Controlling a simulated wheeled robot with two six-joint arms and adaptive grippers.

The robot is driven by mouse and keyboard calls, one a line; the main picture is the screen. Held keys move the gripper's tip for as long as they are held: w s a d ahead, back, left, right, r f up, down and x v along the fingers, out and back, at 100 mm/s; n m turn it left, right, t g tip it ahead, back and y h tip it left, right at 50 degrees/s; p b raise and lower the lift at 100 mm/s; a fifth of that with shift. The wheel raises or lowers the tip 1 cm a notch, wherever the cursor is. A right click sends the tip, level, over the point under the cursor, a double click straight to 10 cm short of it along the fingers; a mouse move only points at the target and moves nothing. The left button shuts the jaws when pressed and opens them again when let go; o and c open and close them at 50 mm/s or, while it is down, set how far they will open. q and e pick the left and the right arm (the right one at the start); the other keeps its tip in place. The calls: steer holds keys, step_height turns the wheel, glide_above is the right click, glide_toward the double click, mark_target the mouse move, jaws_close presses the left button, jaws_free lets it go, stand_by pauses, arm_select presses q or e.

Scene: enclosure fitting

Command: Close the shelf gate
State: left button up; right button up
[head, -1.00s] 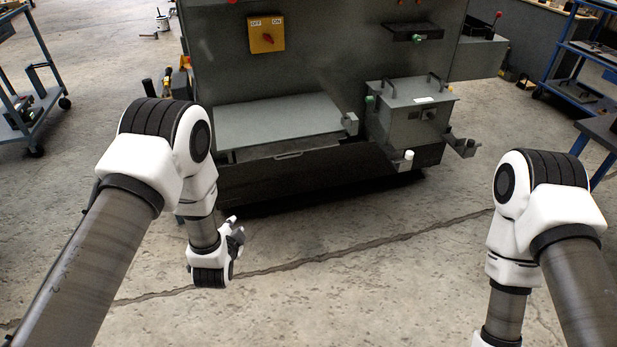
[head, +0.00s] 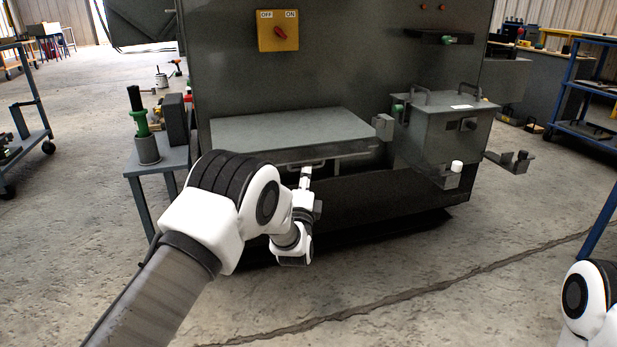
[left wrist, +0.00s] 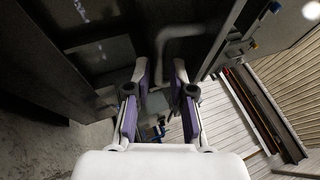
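A grey machine (head: 350,60) stands ahead, with a flat grey shelf panel (head: 290,135) on its front left. A bar handle (head: 285,165) runs beneath the panel's front edge. It appears as a bent grey bar in the left wrist view (left wrist: 182,32). To the right are a white-knobbed bracket (head: 456,168) and an arm-like bracket sticking out (head: 512,160). Which part is the gate is unclear. My right gripper is out of view.
A lidded grey box (head: 445,125) with handles stands on the machine's right side. A small side table (head: 150,168) with a green-handled tool (head: 138,112) stands left. A blue rack (head: 580,100) is at right. Open concrete floor lies in front.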

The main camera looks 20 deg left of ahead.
arm_select(q)
steer(key=shift+b+x, duration=0.35)
steer(key=shift+x, duration=0.85)
steer(key=shift+w, duration=0.2)
jaws_close()
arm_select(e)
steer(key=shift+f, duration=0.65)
